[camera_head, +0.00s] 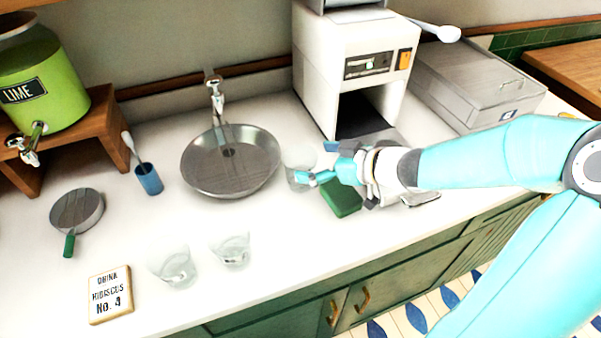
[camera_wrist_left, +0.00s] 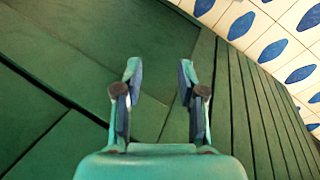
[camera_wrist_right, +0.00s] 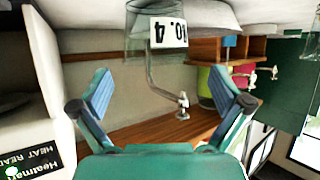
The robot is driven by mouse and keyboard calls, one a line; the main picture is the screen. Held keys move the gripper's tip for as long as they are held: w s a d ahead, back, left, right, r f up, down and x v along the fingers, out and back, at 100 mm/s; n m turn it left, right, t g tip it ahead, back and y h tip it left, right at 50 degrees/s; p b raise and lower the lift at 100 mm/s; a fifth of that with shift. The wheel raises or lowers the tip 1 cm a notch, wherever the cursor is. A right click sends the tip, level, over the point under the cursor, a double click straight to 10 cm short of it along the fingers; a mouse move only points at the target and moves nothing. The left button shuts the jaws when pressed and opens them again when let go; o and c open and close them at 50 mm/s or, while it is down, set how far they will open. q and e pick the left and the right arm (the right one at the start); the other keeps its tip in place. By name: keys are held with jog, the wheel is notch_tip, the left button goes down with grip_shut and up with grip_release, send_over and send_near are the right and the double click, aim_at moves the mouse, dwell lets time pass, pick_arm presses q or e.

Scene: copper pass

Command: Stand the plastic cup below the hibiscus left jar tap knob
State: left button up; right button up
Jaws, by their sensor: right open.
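Three clear cups stand on the white counter: one (camera_head: 298,158) beside my right gripper, and two, a left one (camera_head: 172,266) and a right one (camera_head: 231,252), near the front edge. I cannot tell which is plastic. My right gripper (camera_head: 318,172) is open, its fingertips at the first cup; that cup shows beyond the fingers in the right wrist view (camera_wrist_right: 140,45). A red jar (camera_wrist_right: 243,72) is small there, its label unreadable; I cannot confirm a hibiscus jar or its left tap knob. My left gripper (camera_wrist_left: 158,90) is open and empty, facing green cabinet fronts.
A lime jar (camera_head: 45,75) with a tap sits on a wooden stand (camera_head: 95,110). The sink (camera_head: 230,170), strainer (camera_head: 78,210), blue holder (camera_head: 149,180), green sponge (camera_head: 341,198) and hibiscus sign (camera_head: 110,295) are around. A white machine (camera_head: 345,40) stands behind.

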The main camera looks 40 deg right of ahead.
aim_at(288, 159)
jog(key=x, duration=0.3)
jog(key=b+x, duration=0.1)
jog(key=x, duration=0.1)
jog(key=shift+d+f, duration=0.2)
jog(key=shift+f, duration=0.1)
jog(key=c, duration=0.7)
jog(key=shift+r, duration=0.15)
